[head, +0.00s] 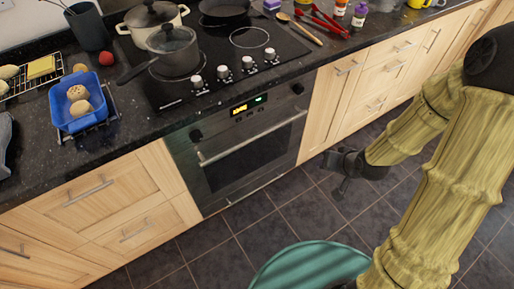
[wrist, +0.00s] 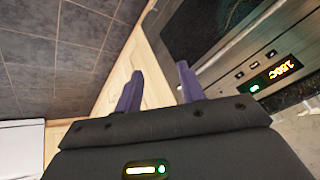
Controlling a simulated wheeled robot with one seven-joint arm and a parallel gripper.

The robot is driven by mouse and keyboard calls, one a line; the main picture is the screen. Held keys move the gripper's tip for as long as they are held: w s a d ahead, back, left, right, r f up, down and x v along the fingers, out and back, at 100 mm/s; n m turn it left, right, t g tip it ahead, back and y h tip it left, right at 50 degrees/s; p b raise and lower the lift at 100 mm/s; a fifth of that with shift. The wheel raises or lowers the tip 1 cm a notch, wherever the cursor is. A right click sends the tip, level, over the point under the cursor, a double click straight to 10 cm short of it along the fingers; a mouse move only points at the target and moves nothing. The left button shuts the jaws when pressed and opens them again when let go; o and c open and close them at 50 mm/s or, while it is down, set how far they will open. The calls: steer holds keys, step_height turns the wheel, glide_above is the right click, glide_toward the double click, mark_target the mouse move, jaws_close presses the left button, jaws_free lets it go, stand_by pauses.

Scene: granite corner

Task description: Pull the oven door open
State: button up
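The oven (head: 236,150) is built in under the hob, and its dark glass door (head: 250,165) looks shut. The door's silver bar handle (head: 252,137) runs along the top of the door. In the wrist view, the oven door (wrist: 200,28) and its bar handle (wrist: 240,46) lie at the upper right, beside the lit display (wrist: 284,70). My gripper (head: 336,172) is to the right of the oven, in front of the wooden cabinets and apart from the handle. Its two purple fingers are spread in the wrist view (wrist: 160,72), with nothing held between them.
Wooden cabinets (head: 120,200) flank the oven. The granite worktop (head: 120,140) carries a blue tray (head: 66,112), pots (head: 172,48) and utensils. A green round object (head: 310,265) is at the bottom. The tiled floor (head: 240,215) before the oven is clear.

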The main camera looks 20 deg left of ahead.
steer(key=a+f+m+t+y+b, duration=0.8)
steer(key=a+f+y+b, duration=0.3)
steer(key=b, duration=0.8)
step_height(320, 180, down, 4)
steer(key=shift+w+a+r+m, duration=0.2)
steer(key=shift+w+a+m, duration=0.2)
steer(key=shift+a+m, duration=0.45)
steer(key=shift+w+a+y+b, duration=0.1)
steer(key=shift+y+b, duration=0.2)
steer(key=shift+b, duration=0.15)
steer(key=b, duration=0.8)
glide_toward(257, 137)
steer(key=x, duration=0.7)
steer(key=f+x, duration=0.1)
steer(key=x, duration=0.2)
steer(key=shift+w+a, duration=0.15)
steer(key=shift+w, duration=0.25)
